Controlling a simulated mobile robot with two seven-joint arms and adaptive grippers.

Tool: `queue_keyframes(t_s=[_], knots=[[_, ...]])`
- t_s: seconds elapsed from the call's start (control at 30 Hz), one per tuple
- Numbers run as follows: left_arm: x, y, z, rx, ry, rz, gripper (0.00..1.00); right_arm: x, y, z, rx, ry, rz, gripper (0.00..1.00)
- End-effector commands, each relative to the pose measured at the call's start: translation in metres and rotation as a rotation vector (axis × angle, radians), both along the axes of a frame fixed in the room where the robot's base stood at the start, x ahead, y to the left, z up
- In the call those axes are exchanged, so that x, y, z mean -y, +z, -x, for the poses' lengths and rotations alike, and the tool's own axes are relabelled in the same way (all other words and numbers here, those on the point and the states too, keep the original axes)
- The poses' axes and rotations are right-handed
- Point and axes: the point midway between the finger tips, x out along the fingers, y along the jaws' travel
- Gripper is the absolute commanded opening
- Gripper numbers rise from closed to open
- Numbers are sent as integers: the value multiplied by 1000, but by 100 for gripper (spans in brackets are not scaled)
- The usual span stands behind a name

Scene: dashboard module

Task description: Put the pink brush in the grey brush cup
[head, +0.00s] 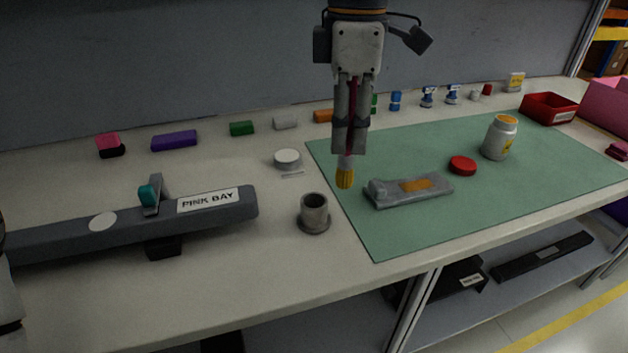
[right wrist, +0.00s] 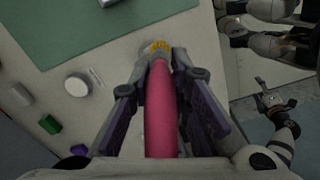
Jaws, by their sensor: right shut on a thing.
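My right gripper (head: 350,150) hangs fingers down above the table. It is shut on the pink brush, whose pink handle shows between the fingers in the right wrist view (right wrist: 161,115). The brush is about upright with its yellow bristles (head: 345,179) pointing down. The grey brush cup (head: 314,213) stands upright on the bare table near the mat's left edge. In the head view the bristles are above and right of the cup's mouth, apart from it. In the right wrist view the brush and fingers hide much of what lies below. My left gripper is not clearly shown.
A grey bar labelled PINK BAY (head: 215,213) lies left of the cup. A white round lid (head: 287,158) is behind it. On the green mat (head: 420,235) are a grey holder (head: 412,196), red lid (head: 462,165) and white jar (head: 499,138). Several coloured blocks line the back.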

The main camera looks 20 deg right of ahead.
Motion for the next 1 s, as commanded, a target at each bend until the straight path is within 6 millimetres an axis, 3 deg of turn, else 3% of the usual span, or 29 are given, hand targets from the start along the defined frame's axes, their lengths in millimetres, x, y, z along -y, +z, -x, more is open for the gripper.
queue_keyframes(t_s=[0.1, 0.27, 0.4, 0.53, 0.97, 1.0], knots=[[0, 0, 0, 0, 0, 0, 66, -16, -25, -11, -4, 0, 2, 0], [0, 0, 0, 0, 0, 0, 66, -25, -38, -19, 1, 0, 0, 0], [0, -9, 10, -37, 0, 0, 66, -38, -64, -29, -11, 1, 1, 0], [0, -14, 16, -60, 0, 0, 66, -39, -88, -29, -9, -2, 1, 0], [0, -13, 14, -53, 0, 0, 66, -39, -92, -28, 3, -1, 1, 0], [0, -13, 14, -54, 0, 0, 66, -39, -92, -29, 3, -1, 1, 24]])
